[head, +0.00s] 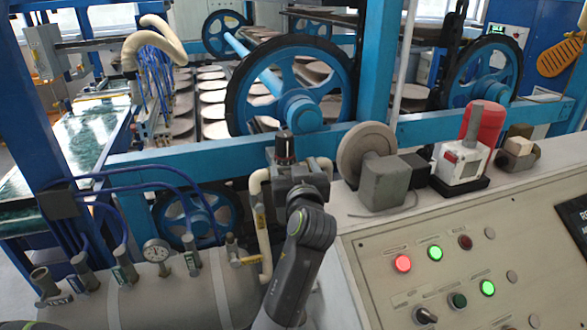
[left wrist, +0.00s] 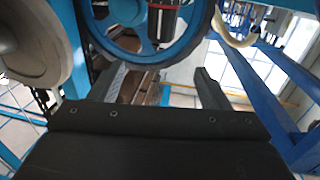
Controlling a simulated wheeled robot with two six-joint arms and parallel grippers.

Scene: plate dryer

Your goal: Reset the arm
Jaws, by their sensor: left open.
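My left arm (head: 300,250) rises from the bottom middle of the head view, beside the control panel (head: 450,270). Its far end is in front of a grey fitting with a dark and red cylinder (head: 285,148). My left gripper's fingers cannot be made out clearly there. In the left wrist view my left gripper (left wrist: 158,88) has its two dark fingers wide apart with nothing held between them. The red and black cylinder (left wrist: 165,18) shows beyond the fingers. My right gripper is in neither view.
Blue machine frame beams and a big blue wheel (head: 298,85) stand behind the arm. A grey tank with a gauge (head: 157,250) and blue hoses is at left. A grey disc (head: 367,150) and a red-and-white device (head: 465,155) sit on the console top.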

